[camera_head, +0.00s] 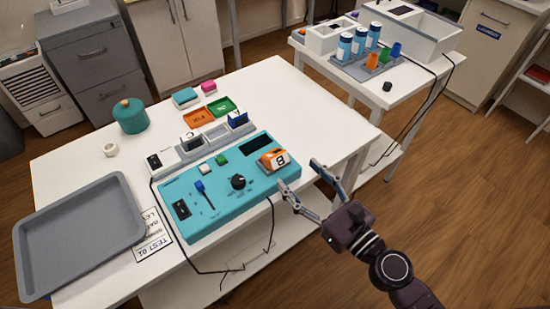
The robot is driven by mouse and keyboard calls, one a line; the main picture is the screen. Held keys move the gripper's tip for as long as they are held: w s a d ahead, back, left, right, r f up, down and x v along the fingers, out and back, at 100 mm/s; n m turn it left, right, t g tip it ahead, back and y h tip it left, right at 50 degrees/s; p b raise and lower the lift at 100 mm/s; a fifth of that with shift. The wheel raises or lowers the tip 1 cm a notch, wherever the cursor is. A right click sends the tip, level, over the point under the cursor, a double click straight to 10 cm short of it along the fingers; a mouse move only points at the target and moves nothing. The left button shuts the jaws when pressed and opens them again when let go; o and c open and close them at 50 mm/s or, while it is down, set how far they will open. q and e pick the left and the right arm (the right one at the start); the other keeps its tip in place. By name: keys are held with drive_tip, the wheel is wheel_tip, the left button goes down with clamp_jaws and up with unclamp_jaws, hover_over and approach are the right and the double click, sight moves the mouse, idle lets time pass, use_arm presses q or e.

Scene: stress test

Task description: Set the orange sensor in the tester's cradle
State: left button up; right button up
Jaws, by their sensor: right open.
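The orange sensor (273,160), with a white patch marked 8, sits at the right end of the teal tester (215,208). The tester lies on the white table and has a black knob, a blue lever, a green button and a dark display. My right gripper (301,175) is open and empty, just right of the sensor and apart from it, with its two fingers spread toward the tester. My left gripper is not in view.
A grey strip with several modules (216,134) stands behind the tester. A grey tray (80,236) and a teal pot (130,116) are to the left. Orange and green trays (222,106) lie behind. A dark cable hangs at the table's front. The table's back right is clear.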

sight(280, 159)
drive_tip(key=p+x, duration=0.1)
drive_tip(key=x, duration=0.2)
drive_tip(key=p+x, duration=0.1)
drive_tip(key=x, duration=0.3)
drive_tip(key=shift+s+a+p, duration=0.3)
drive_tip(key=shift+w+a, duration=0.3)
drive_tip(key=shift+w, duration=0.1)
drive_tip(key=c, duration=1.4)
drive_tip(key=shift+r, duration=0.1)
wheel_tip(280, 159, up, 20)
drive_tip(key=p, duration=2)
drive_tip(key=s+d+f+m+t+h+b, duration=0.3)
drive_tip(key=s+d+m+h+b, duration=0.4)
drive_tip(key=d, duration=1.1)
drive_tip(key=s+f+h+b, duration=0.1)
drive_tip(key=s+h+b, duration=0.2)
drive_tip(key=s+b, duration=0.2)
drive_tip(key=shift+s+h, duration=0.3)
drive_tip(key=shift+s, duration=1.05)
